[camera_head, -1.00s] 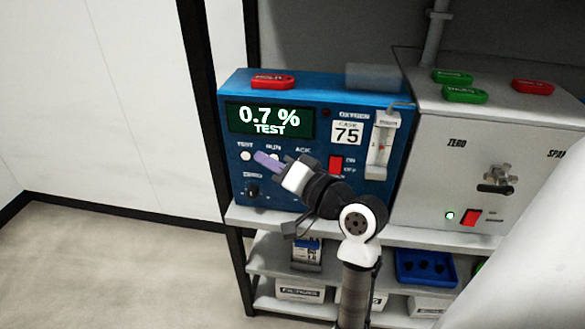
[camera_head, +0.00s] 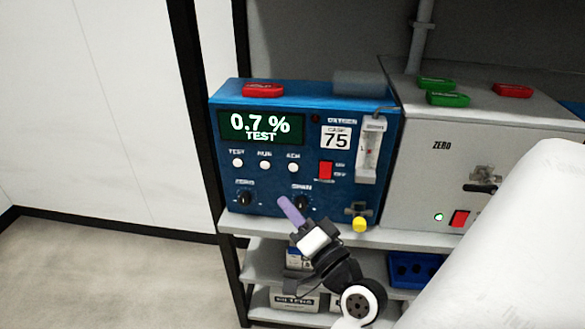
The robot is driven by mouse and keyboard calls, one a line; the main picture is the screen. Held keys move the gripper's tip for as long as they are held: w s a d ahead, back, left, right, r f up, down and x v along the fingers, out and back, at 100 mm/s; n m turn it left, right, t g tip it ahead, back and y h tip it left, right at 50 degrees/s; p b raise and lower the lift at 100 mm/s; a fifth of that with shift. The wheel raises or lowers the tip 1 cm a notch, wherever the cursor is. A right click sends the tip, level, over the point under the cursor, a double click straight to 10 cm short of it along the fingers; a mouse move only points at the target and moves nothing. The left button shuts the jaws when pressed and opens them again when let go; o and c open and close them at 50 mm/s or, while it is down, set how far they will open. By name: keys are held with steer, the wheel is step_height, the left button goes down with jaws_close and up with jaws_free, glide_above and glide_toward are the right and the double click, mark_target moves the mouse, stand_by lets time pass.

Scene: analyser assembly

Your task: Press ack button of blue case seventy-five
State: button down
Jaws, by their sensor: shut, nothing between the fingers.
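The blue case (camera_head: 228,186) with the label 75 (camera_head: 336,137) stands on the shelf. Its display (camera_head: 261,126) reads 0.7 % TEST. Below it are three white buttons in a row: TEST (camera_head: 238,162), RUN (camera_head: 264,165) and ACK (camera_head: 293,167), the rightmost. My gripper (camera_head: 290,209), with purple fingers, is shut and empty. It is in front of the lower part of the case, below the ACK button and partly over the SPAN knob (camera_head: 302,202). In this view it lies clear of all three buttons.
A red power switch (camera_head: 326,170), a flow tube (camera_head: 370,150) and a yellow knob (camera_head: 359,224) are on the case's right side. A grey case (camera_head: 420,165) stands close to the right. Red and green tags lie on top.

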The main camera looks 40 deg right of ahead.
mark_target(293, 168)
steer(key=shift+w+d+p, duration=0.25)
steer(key=shift+w+d, duration=1.2)
steer(key=shift+d, duration=0.25)
steer(key=shift+w+d+p, duration=0.2)
steer(key=shift+w+d, duration=1.2)
steer(key=shift+d, duration=0.25)
steer(key=shift+w+d, duration=0.25)
steer(key=shift+d, duration=0.05)
steer(key=shift+w+d+b, duration=0.25)
steer(key=shift+d+b, duration=0.05)
stand_by(0.3)
stand_by(0.3)
steer(key=shift+s+a, duration=0.55)
steer(key=shift+a, duration=0.1)
